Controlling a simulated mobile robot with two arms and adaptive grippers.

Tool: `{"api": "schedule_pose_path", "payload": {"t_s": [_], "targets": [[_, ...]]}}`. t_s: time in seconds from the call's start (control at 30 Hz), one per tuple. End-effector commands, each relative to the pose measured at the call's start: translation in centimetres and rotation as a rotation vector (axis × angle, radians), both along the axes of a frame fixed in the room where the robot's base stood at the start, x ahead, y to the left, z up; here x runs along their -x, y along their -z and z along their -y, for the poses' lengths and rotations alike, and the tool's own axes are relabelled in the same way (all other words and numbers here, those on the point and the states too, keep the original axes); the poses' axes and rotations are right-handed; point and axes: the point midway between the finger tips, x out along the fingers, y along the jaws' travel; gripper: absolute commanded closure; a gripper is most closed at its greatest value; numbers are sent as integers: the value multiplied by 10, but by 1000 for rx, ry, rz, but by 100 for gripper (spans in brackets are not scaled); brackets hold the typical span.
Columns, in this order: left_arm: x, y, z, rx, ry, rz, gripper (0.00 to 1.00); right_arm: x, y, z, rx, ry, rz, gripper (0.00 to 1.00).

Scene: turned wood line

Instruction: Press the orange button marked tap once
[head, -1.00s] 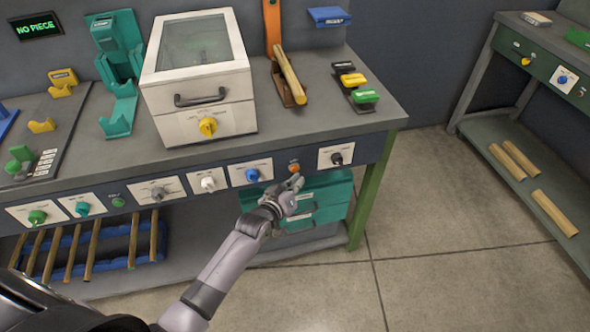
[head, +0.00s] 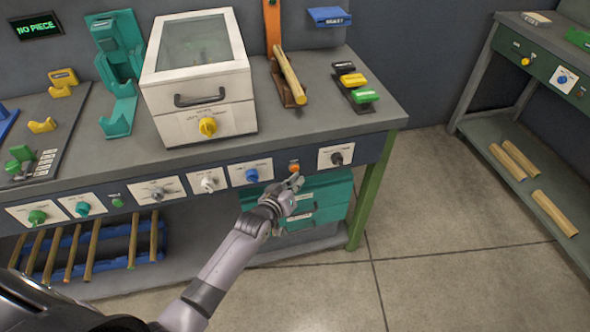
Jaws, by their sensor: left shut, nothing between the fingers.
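The orange button (head: 294,167) sits on the dark front panel of the workbench, between the blue knob (head: 252,175) and the black knob (head: 337,158). A small label above it is too small to read. My left gripper (head: 297,180) is shut and empty, with its fingertips just below the button and close to it. I cannot tell whether the fingertips touch the button. My right gripper is not in view.
The front panel also carries a white knob (head: 209,184) and several others to the left. Teal drawers (head: 325,197) stand under the bench behind my left gripper. A lidded white box (head: 200,75) stands on top. Floor at the right is clear.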

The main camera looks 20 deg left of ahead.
Motion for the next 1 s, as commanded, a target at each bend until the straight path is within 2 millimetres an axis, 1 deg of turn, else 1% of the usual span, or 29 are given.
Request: {"api": "schedule_pose_path", "payload": {"t_s": [0.13, 1.0], "targets": [[-4, 0, -3, -1, 0, 0, 100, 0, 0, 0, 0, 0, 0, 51], [-9, 0, -6, 0, 0, 1, 100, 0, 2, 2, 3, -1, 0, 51]]}}
